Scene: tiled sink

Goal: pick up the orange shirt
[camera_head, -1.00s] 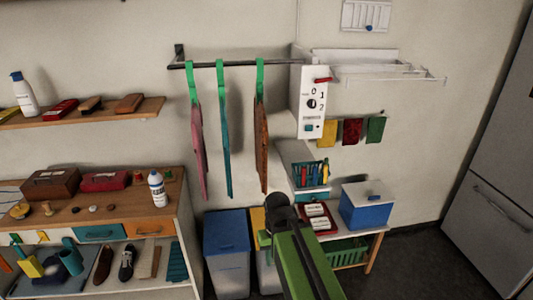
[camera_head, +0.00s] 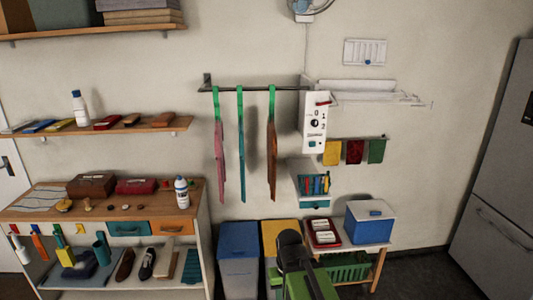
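An orange-brown shirt (camera_head: 271,155) hangs edge-on from a green hanger at the right end of the dark wall rail (camera_head: 250,88). A teal garment (camera_head: 241,155) and a pink garment (camera_head: 219,160) hang to its left on green hangers. My green and black arm reaches in from the bottom of the view, below the orange shirt and apart from it. The gripper end (camera_head: 290,240) is seen from behind, in front of the bins; its fingers cannot be made out.
A white control box (camera_head: 314,125) is mounted just right of the orange shirt. Blue (camera_head: 238,240) and yellow (camera_head: 281,233) bins stand below. A low table with a blue-and-white box (camera_head: 369,222) is at right, a wooden cabinet (camera_head: 150,215) at left. Wall space under the garments is clear.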

